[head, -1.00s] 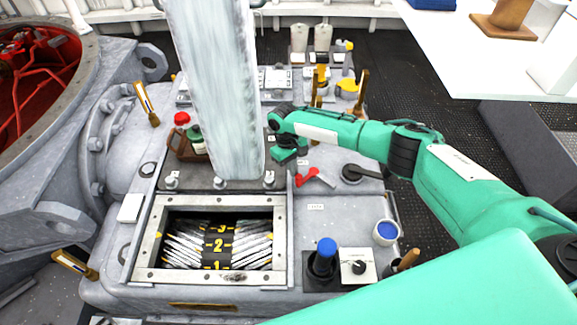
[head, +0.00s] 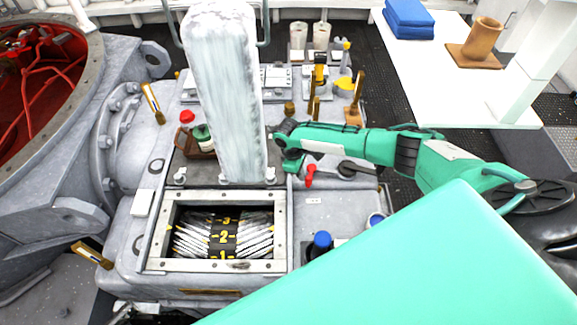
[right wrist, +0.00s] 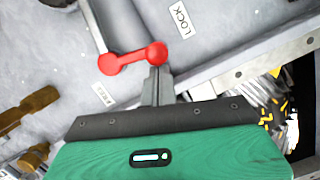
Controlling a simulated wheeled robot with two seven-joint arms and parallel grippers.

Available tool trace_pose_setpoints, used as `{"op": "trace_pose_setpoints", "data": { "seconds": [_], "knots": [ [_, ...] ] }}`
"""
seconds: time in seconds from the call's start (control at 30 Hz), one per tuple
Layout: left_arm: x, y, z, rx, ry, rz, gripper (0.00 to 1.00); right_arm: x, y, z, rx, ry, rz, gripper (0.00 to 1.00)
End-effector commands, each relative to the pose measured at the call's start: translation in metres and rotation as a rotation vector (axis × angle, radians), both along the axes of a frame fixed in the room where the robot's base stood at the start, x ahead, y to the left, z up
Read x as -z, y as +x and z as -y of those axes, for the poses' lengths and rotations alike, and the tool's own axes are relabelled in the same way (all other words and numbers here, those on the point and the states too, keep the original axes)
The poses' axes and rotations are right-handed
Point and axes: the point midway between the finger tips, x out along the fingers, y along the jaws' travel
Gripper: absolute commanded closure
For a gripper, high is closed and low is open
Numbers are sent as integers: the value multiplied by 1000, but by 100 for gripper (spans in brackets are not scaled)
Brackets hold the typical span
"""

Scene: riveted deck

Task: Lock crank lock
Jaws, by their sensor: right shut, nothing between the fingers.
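The red crank lock (head: 310,175) sits on the grey deck housing, right of the tall frosted column. In the right wrist view it is a short red link with two rounded ends (right wrist: 132,58). A LOCK label (right wrist: 182,19) lies above right of it and a FREE label (right wrist: 103,95) below left. My right gripper (head: 291,166) is low beside the lock. In the right wrist view its fingers (right wrist: 157,75) are shut and empty, with tips right at the lock's right end; contact cannot be told for sure. My left gripper is not in view.
The dark crank handle (head: 357,170) lies just right of the lock. A framed window with a numbered drum (head: 222,237) is in front left. A blue knob (head: 322,240) stands nearer. Bottles (head: 197,135) and upright wooden handles (head: 356,95) stand behind.

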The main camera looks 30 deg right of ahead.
Motion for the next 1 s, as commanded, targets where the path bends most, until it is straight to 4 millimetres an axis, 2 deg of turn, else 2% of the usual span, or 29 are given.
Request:
{"op": "trace_pose_setpoints", "data": {
  "seconds": [0.13,0.3,1.0],
  "knots": [
    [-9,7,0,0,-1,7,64,-1,-8,5,-92,-2,-2,100],
    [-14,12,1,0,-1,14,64,0,-12,8,-90,-1,-2,100],
    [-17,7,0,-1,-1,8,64,1,-15,10,-89,-1,-2,100]
  ]
}}
